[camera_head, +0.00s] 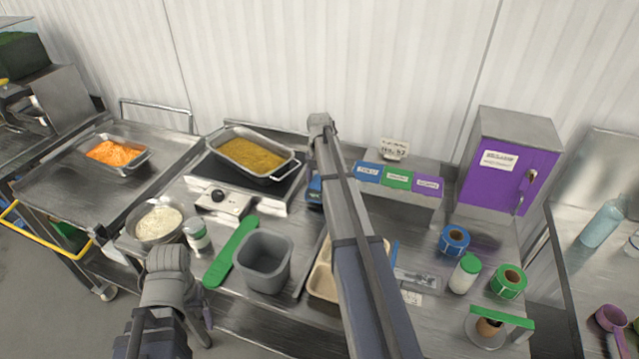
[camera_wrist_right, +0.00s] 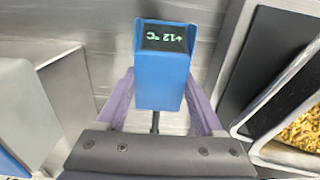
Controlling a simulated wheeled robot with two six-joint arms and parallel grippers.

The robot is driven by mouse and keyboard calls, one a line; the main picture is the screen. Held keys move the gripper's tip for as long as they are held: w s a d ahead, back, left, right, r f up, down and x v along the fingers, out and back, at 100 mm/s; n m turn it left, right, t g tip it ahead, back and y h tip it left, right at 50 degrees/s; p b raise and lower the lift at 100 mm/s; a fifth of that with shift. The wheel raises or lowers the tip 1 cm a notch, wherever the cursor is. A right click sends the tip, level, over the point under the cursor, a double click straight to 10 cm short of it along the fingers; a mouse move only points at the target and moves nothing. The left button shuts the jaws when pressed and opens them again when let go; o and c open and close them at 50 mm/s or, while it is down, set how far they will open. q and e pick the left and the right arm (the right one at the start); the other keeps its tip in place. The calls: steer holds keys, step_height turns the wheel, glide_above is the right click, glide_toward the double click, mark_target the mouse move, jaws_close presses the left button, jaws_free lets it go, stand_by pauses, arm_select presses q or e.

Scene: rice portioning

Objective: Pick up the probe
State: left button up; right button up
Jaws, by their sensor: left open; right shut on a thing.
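The probe (camera_wrist_right: 163,82) is a blue block with a dark display reading +12 °C and a thin dark stem below it. My right gripper (camera_wrist_right: 160,98) has its purple fingers on both sides of the probe and is shut on it. In the head view a blue part of the probe (camera_head: 314,188) shows beside my right arm, which hides most of that gripper. My left gripper (camera_head: 206,316) is low at the left front, far from the probe; only a bit of purple finger shows there, and it is open.
A pan of yellow food (camera_head: 250,153) sits on the scale-like hot unit behind. A grey container (camera_head: 263,262), green spatula (camera_head: 231,252), rice bowl (camera_head: 158,222) and shaker (camera_head: 197,235) stand at the front left. Label rolls (camera_head: 455,240) and a purple cabinet (camera_head: 505,165) are at the right.

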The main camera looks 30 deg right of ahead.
mark_target(320, 182)
step_height(320, 182, up, 8)
steer(key=p, duration=0.6)
steer(key=shift+f+p, duration=0.15)
steer(key=shift+p, duration=0.2)
step_height(320, 182, up, 6)
steer(key=p, duration=0.6)
steer(key=shift+f, duration=0.15)
